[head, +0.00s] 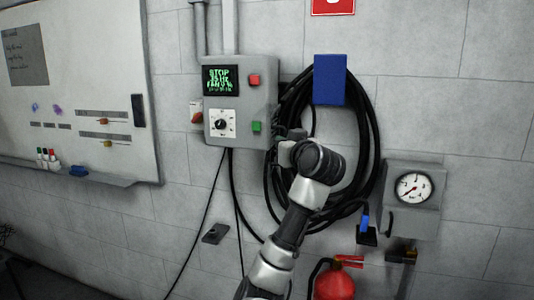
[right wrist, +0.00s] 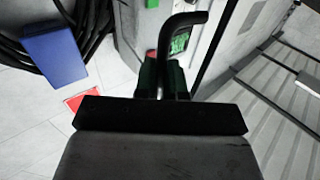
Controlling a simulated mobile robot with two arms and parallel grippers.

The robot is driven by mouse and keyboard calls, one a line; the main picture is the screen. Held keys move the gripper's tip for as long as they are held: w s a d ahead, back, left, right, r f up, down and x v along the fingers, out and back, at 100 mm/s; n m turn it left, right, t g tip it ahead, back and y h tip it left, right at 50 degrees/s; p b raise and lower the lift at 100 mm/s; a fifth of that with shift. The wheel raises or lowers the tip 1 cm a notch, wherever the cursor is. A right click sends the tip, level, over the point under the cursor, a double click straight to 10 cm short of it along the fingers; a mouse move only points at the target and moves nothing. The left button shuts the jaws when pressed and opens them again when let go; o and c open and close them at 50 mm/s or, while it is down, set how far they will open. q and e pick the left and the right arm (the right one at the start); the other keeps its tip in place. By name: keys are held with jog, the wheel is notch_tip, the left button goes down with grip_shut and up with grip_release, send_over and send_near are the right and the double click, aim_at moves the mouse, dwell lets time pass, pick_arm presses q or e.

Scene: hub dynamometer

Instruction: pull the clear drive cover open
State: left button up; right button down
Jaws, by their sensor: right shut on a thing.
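The grey control box (head: 240,100) is on the wall in the head view, with a lit green display, a dial, a red button and a green button. The clear cover itself is hard to make out, so I cannot tell how far open it stands. A black bent handle (right wrist: 186,28) shows in the right wrist view. My right gripper (right wrist: 161,82) is shut on the lower end of this handle. In the head view my right gripper (head: 284,138) is at the box's lower right edge, and its fingers are mostly hidden. My left gripper is not in view.
Black hoses (head: 372,130) hang coiled right of the box behind my arm, with a blue block (head: 330,80) over them. A gauge box (head: 411,195) and a red extinguisher (head: 335,283) are at lower right. A whiteboard (head: 85,60) is at left.

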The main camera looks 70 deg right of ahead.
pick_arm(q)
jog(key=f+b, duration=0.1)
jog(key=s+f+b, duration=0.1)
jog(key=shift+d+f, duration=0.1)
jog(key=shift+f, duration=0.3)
pick_arm(e)
jog(key=s+d+t+y, duration=0.1)
jog(key=s+d+n+t+y, duration=0.1)
jog(key=s+d+n+y, duration=0.1)
jog(key=s, duration=0.1)
jog(key=shift+s+t, duration=0.1)
jog(key=shift+t, duration=0.3)
jog(key=shift+a, duration=0.1)
jog(key=c, duration=1.4)
grip_release()
jog(key=shift+o, duration=0.7)
jog(key=shift+w, duration=0.2)
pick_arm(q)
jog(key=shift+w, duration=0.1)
pick_arm(e)
jog(key=shift+s, duration=0.1)
